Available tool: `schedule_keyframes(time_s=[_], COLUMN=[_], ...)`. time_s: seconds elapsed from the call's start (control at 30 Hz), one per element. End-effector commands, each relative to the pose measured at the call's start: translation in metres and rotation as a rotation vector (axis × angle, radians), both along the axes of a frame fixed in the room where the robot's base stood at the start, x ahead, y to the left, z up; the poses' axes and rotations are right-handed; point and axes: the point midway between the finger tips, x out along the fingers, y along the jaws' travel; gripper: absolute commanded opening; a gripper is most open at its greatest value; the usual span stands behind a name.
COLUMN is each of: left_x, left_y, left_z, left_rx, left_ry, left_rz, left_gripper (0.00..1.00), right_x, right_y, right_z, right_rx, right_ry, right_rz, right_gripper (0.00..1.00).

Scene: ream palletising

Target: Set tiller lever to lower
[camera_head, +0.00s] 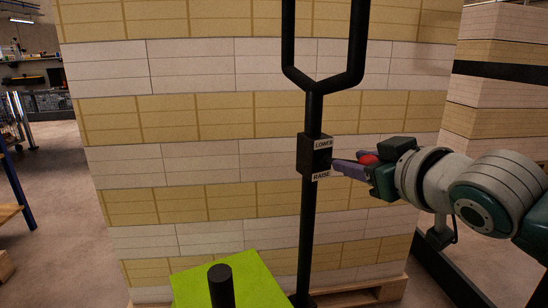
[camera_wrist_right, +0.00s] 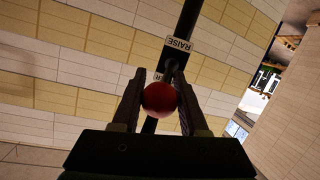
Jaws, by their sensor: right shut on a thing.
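The tiller (camera_head: 308,225) is a black upright post with a forked loop handle on top. Its control box (camera_head: 305,155) has a LOWER label (camera_head: 323,144) above and a RAISE label (camera_head: 321,175) below. The lever's red ball knob (camera_head: 369,158) stands out to the right of the box, at a height between the labels. My right gripper (camera_head: 350,166) is shut on the knob. In the right wrist view the knob (camera_wrist_right: 159,98) sits between the two dark fingers (camera_wrist_right: 159,84), and the RAISE label (camera_wrist_right: 181,44) appears upside down. The lever's stem is mostly hidden. My left gripper is out of view.
A tall stack of cream and tan reams (camera_head: 200,120) on a wooden pallet (camera_head: 360,292) stands close behind the tiller. Another stack (camera_head: 500,100) is at the right. A lime-green cover (camera_head: 260,275) with a black post (camera_head: 221,287) lies in front. Floor is open at the left.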

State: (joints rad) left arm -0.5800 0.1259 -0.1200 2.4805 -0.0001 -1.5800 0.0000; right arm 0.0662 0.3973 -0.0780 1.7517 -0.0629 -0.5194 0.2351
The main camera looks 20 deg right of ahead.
Motion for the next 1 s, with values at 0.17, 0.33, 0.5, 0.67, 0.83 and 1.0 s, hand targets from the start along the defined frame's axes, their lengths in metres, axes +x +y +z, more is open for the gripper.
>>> schedule_keyframes(time_s=[0.17,0.33,0.5,0.67,0.83,1.0], left_x=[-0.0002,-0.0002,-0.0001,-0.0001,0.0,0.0], left_y=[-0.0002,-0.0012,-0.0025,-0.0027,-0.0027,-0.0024], left_z=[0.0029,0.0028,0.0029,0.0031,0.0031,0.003], left_rx=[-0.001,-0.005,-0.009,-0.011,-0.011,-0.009], left_ry=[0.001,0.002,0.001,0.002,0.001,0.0], left_rz=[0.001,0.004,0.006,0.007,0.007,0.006], left_gripper=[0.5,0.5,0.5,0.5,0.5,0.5], right_x=[0.0032,0.0033,0.0033,0.0033,0.0033,0.0025], right_y=[-0.0006,-0.0008,-0.0009,-0.001,-0.0011,-0.0006], right_z=[0.0132,0.013,0.013,0.013,0.013,0.0097], right_rx=[-0.003,-0.003,-0.004,-0.004,-0.004,-0.003], right_ry=[-0.029,-0.029,-0.03,-0.03,-0.03,-0.021], right_rz=[0.001,0.001,0.0,0.0,0.0,0.001], right_gripper=[0.0,0.0,0.0,0.0,0.46,0.65])
